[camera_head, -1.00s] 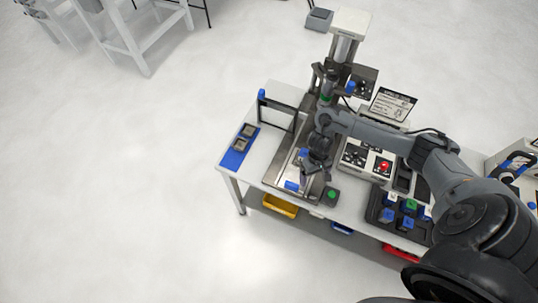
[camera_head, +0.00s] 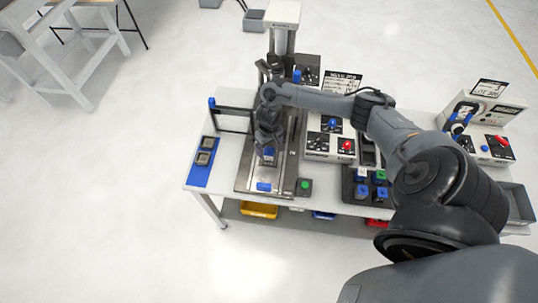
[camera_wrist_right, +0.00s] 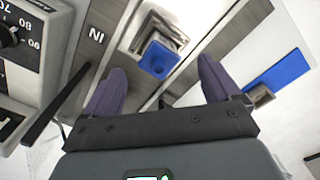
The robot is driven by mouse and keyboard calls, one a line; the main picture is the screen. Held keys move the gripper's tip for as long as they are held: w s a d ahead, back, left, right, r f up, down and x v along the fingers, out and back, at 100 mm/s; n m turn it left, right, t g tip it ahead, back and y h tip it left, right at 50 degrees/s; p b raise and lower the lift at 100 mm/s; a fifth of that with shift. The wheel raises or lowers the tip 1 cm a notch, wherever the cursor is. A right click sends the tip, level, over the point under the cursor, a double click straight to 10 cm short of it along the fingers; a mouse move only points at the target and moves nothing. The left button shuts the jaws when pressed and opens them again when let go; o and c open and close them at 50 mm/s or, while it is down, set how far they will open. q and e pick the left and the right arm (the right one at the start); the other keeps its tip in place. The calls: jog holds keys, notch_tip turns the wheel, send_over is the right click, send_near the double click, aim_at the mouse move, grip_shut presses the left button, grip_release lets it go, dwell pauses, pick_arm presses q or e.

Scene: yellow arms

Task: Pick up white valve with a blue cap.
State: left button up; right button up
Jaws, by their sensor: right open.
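A piece with a blue square cap (camera_head: 268,153) stands on the metal plate (camera_head: 247,178) on the table, at my right gripper. In the right wrist view, its blue cap (camera_wrist_right: 157,59) has a dark hole, and a pale grey-white body (camera_wrist_right: 165,30) shows beyond it. My right gripper (camera_head: 267,140) is over the plate, pointing down. In the right wrist view its two fingers (camera_wrist_right: 160,72) are apart, with the blue cap seen between them. I cannot tell how far above the cap the fingertips are. My left gripper is not in view.
A blue mat (camera_head: 199,177) with grey blocks lies at the left. A press column (camera_head: 283,40) stands behind. A control box (camera_head: 322,146) and a dark tray (camera_head: 348,186) with blue and green-capped pieces are at the right. A green button box (camera_head: 304,186) is near the front edge.

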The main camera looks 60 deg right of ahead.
aim_at(269, 149)
jog(key=shift+d+f, duration=0.15)
jog(key=shift+f, duration=2.3)
jog(key=c, duration=1.2)
jog(key=shift+r, duration=0.1)
